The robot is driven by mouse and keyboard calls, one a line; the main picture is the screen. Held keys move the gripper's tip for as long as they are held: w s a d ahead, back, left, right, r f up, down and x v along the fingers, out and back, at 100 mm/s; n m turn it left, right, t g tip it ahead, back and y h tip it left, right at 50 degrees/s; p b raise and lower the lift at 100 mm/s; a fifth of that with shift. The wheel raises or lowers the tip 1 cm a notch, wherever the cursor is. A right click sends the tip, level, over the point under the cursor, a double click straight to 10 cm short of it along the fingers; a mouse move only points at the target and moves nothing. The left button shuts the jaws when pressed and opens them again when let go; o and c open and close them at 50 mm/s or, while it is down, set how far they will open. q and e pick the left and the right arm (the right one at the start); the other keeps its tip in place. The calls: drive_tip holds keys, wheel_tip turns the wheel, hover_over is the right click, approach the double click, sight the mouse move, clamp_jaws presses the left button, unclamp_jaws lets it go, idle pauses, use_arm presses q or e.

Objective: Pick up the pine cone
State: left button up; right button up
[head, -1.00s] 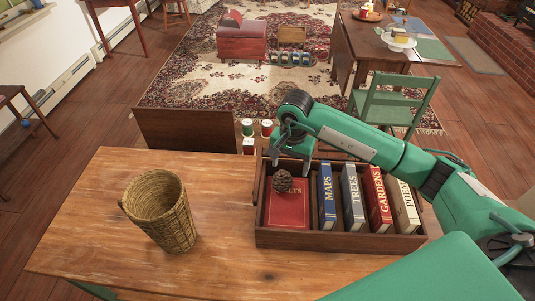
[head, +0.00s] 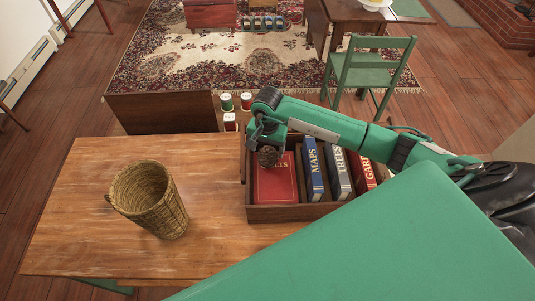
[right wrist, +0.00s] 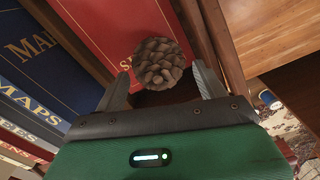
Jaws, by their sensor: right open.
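The brown pine cone (head: 268,156) rests on the red book (head: 275,184), which lies flat at the left end of the wooden book box (head: 292,213). My right gripper (head: 266,143) is over the cone, its fingers pointing down and open. In the right wrist view the cone (right wrist: 158,62) sits between and slightly beyond the open fingertips (right wrist: 161,72), with a finger on either side. No grip on it shows. My left gripper is not in view.
Blue, grey and red books stand upright right of the red one, the blue one titled MAPS (head: 313,170). A woven basket (head: 150,200) stands on the wooden table (head: 85,225) at left. Several cans (head: 229,122) sit behind the box. The table around the basket is clear.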

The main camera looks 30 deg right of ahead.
sight(268, 156)
wheel_tip(268, 156, down, 3)
drive_tip(key=shift+s+f+p, duration=0.15)
drive_tip(key=shift+p, duration=0.75)
drive_tip(key=shift+f, duration=0.6)
drive_tip(key=c, duration=0.7)
drive_tip(key=shift+r, duration=0.15)
